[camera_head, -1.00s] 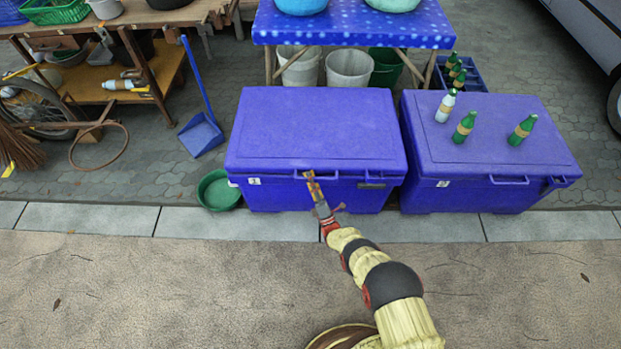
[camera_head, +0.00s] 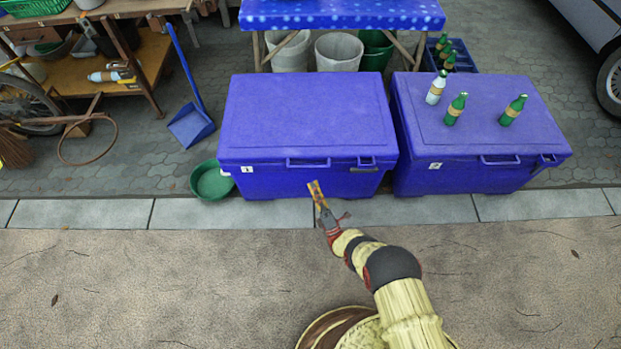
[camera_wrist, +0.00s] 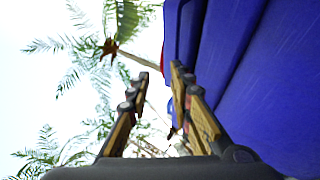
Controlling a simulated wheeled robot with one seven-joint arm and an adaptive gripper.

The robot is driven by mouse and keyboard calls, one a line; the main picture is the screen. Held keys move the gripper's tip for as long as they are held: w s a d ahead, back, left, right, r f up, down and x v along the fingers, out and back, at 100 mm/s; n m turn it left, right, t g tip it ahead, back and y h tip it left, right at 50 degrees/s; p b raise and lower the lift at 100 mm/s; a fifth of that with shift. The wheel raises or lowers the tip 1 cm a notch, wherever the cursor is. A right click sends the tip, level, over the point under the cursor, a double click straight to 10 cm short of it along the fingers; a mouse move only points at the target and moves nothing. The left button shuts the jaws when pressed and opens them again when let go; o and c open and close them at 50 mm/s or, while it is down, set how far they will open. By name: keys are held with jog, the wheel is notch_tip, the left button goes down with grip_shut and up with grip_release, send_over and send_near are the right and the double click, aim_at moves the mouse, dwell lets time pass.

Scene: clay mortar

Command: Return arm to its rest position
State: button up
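My arm (camera_head: 392,265) reaches forward from the bottom of the head view, bent, above the brown pavement. My gripper (camera_head: 315,186) is at its far end, just in front of the left blue cooler (camera_head: 308,115) and over the pale curb in the picture. In the wrist view, the two yellow and black fingers of my gripper (camera_wrist: 158,72) stand apart with nothing between them. The cooler's blue side (camera_wrist: 265,90) fills the right of that view. The cooler's lid is shut.
A second blue cooler (camera_head: 480,115) stands at right with three bottles on its lid. A green basin (camera_head: 212,182) and a blue dustpan (camera_head: 192,125) are at left. A blue table (camera_head: 340,14) stands behind. The pavement (camera_head: 150,285) near me is clear.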

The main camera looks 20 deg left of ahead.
jog(key=shift+s+d+f, duration=0.2)
jog(key=shift+s+d, duration=0.05)
dwell(0.5)
